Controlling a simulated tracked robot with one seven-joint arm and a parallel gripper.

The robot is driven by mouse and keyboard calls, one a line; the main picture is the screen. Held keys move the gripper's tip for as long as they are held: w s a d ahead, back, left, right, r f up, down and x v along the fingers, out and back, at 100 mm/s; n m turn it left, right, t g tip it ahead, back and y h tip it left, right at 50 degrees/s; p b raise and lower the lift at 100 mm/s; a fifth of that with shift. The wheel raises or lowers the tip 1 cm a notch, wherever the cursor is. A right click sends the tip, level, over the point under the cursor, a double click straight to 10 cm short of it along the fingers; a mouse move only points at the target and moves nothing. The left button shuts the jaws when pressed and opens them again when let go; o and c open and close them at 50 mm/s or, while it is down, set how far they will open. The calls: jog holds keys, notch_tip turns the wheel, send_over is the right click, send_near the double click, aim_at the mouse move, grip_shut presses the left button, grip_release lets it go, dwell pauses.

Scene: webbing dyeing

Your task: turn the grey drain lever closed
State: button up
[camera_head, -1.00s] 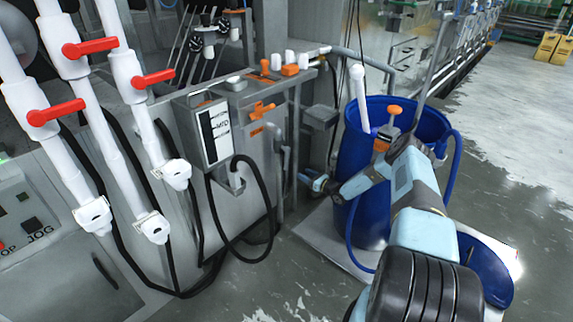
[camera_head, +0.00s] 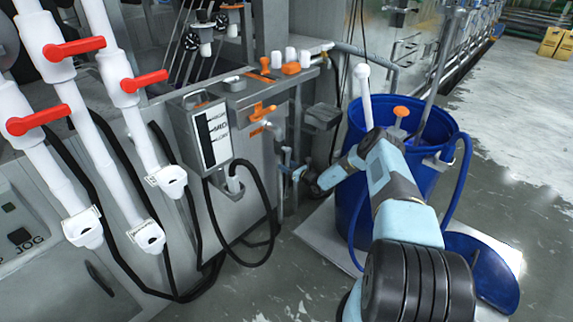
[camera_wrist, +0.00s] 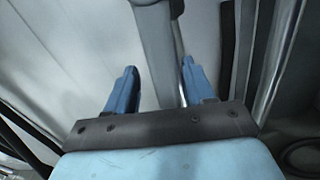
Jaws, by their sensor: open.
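A grey bar, which looks like the drain lever (camera_wrist: 158,40), comes down from the top of the wrist view. My gripper (camera_wrist: 159,68) is open, with the fingers on either side of the bar and no clear contact. In the head view my gripper (camera_head: 286,165) is low beside the grey drain pipe (camera_head: 278,130) on the metal tank. There the lever is small and partly hidden by my gripper, so its exact angle cannot be told.
An orange-handled valve (camera_head: 262,111) sits just above the drain pipe. A black hose (camera_head: 268,205) loops to the left. A blue barrel (camera_head: 352,195) stands close on the right on a white platform. White pipes with red levers (camera_head: 75,47) are at the left.

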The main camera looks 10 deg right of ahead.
jog(key=shift+w, duration=0.3)
jog(key=shift+d, duration=0.15)
grip_shut()
jog(key=shift+d, duration=0.1)
dwell(0.3)
